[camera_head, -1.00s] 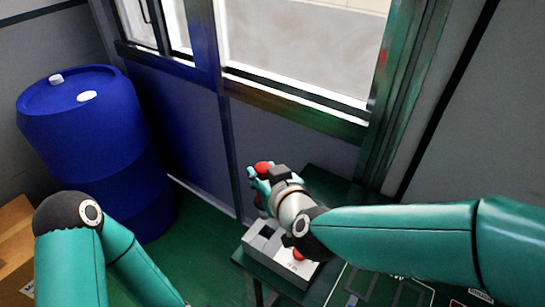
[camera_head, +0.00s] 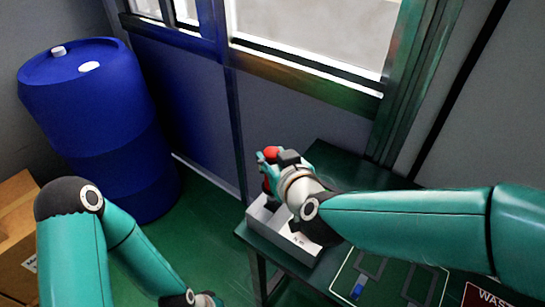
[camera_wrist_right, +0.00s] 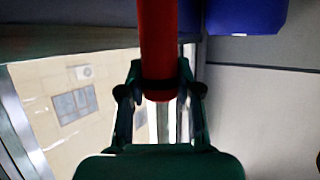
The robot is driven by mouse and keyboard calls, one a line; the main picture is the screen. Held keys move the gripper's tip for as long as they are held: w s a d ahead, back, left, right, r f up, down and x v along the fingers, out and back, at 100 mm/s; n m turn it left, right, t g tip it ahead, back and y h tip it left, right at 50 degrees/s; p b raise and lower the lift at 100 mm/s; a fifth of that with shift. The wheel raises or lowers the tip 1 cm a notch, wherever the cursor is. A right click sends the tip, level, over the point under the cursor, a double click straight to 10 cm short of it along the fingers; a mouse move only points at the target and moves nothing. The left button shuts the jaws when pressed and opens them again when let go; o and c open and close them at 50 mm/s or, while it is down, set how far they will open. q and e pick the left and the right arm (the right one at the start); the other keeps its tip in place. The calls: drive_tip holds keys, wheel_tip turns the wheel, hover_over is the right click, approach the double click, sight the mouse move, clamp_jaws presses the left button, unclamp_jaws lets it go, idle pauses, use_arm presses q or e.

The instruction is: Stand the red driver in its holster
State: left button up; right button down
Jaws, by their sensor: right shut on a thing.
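The red driver (camera_head: 271,153) is in my right gripper (camera_head: 272,164), its red end showing above the fingers. In the right wrist view the red shaft of the driver (camera_wrist_right: 158,45) runs between the two fingers (camera_wrist_right: 160,92), which are shut on it. A grey box (camera_head: 298,243), which may be the holster, stands on the dark green table below and behind my right wrist. My wrist and arm hide much of its top, so I cannot tell whether the driver's lower end is in an opening. My left gripper (camera_head: 205,300) is cut off at the bottom edge.
The dark table (camera_head: 330,158) extends behind my right arm. A marked board (camera_head: 395,280) with a small blue piece (camera_head: 358,290) lies at the front right. A blue drum (camera_head: 95,130) and a cardboard box (camera_head: 15,230) stand left. A window wall is behind.

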drive_tip(key=shift+r+p, duration=0.15)
drive_tip(key=shift+p, duration=0.15)
drive_tip(key=shift+s+d+f, duration=0.1)
drive_tip(key=shift+s+f, duration=0.05)
drive_tip(key=shift+f, duration=0.2)
idle(0.5)
drive_tip(key=shift+f+b, duration=2.3)
drive_tip(key=shift+f, duration=0.15)
drive_tip(key=shift+f+b, duration=0.5)
drive_tip(key=shift+f, duration=0.15)
drive_tip(key=c, duration=0.7)
unclamp_jaws()
drive_tip(key=shift+f, duration=0.15)
drive_tip(key=shift+s, duration=0.1)
